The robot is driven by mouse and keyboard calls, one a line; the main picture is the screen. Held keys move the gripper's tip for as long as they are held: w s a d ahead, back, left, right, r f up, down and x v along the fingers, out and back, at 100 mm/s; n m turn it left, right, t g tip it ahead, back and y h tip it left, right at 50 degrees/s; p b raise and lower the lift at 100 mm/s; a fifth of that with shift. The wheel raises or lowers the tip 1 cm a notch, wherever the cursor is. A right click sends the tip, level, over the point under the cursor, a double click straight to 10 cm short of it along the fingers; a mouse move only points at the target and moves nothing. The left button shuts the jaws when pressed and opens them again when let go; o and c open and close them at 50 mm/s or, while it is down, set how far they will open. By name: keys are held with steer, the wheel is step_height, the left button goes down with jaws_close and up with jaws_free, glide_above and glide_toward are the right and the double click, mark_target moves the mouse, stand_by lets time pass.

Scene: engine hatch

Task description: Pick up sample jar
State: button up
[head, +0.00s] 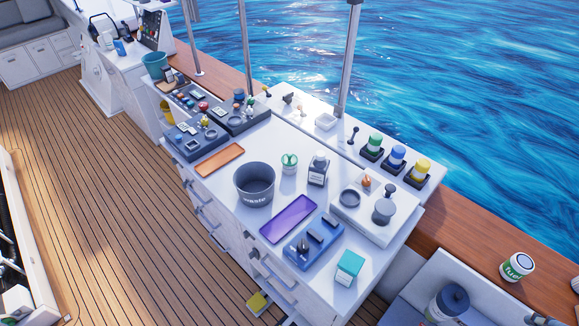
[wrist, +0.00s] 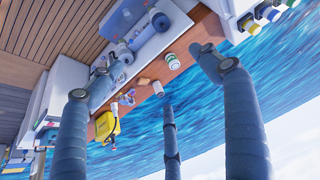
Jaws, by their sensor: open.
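Which item is the sample jar is not certain. A small white jar with green markings (head: 289,163) stands upright on the white counter, right of the grey waste bin. A square, dark-labelled bottle (head: 318,169) stands beside it. Green (head: 374,145), blue (head: 396,157) and yellow (head: 418,172) jars sit in black holders along the counter's back edge. They also show at the upper right of the wrist view. My gripper (wrist: 157,64) shows there with its blue-grey fingers spread, empty and apart from everything. It is not visible in the head view.
The waste bin (head: 254,184), orange tray (head: 219,160), purple tray (head: 288,218), blue fixture (head: 314,240) and teal box (head: 348,268) crowd the counter (head: 229,202). Metal posts rise behind. The wooden deck (head: 90,200) is mostly clear.

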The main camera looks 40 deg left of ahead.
steer(key=w+a+r+n+y, duration=0.2)
steer(key=w+a+r+n, duration=0.15)
steer(key=w+a, duration=1.15)
steer(key=w+a+f+n+g, duration=0.1)
steer(key=w+a+f+n, duration=0.15)
steer(key=w+a, duration=0.5)
steer(key=w+a+f+n+g, duration=0.1)
steer(key=w+a+f, duration=0.25)
steer(key=a, duration=0.75)
steer(key=n+g+y, duration=0.2)
steer(key=n, duration=0.4)
glide_toward(290, 160)
steer(key=shift+b+v, duration=0.45)
steer(key=shift+v, duration=0.35)
steer(key=shift+s, duration=0.15)
steer(key=shift+b+x, duration=0.5)
steer(key=shift+x, duration=3.8)
